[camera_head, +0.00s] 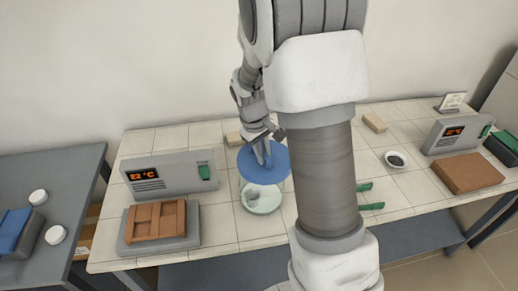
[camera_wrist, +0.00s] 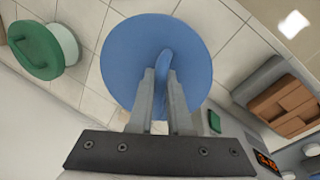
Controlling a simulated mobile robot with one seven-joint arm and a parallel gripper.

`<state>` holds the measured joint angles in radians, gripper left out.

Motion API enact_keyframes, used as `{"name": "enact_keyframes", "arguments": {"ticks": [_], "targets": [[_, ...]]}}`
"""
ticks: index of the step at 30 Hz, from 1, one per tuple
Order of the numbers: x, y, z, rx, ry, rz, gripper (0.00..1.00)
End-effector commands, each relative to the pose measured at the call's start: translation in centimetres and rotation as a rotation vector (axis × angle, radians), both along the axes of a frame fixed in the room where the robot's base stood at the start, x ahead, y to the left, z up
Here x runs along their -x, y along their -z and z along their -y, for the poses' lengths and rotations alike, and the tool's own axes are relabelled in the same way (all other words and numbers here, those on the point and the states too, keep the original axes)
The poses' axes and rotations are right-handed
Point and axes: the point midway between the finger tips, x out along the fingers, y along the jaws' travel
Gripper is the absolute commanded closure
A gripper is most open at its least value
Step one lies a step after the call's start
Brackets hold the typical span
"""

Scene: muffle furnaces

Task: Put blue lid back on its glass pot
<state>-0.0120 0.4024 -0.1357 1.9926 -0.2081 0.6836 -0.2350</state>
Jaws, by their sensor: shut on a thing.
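The blue lid (camera_head: 264,176) is a round disc with a raised handle. My gripper (camera_head: 264,158) is shut on that handle. In the wrist view the lid (camera_wrist: 125,50) spreads out beyond my fingertips (camera_wrist: 161,78), which pinch the handle (camera_wrist: 165,60). The glass pot (camera_head: 262,208) stands on the tiled bench, below the lid and a little toward the front in the head view. Its front part shows, with something pale inside; the lid hides its back. The lid looks held above the pot, but the exact gap cannot be told.
A furnace (camera_head: 170,176) and a brick-topped block (camera_head: 155,222) stand left of the pot. A pot with a green lid (camera_wrist: 38,45) shows in the wrist view. A small dark-filled dish (camera_head: 397,160) and another furnace (camera_head: 455,134) are at right. My arm hides the bench middle.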

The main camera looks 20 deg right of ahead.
Motion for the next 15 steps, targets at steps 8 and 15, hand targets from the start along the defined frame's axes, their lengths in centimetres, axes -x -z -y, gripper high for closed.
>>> {"name": "enact_keyframes", "arguments": {"ticks": [8, 15], "targets": [[0.3, -0.3, 0.4, 0.001, -0.019, -0.001, 1.0], [0.3, 0.9, 0.3, 0.001, -0.02, -0.001, 1.0]]}}
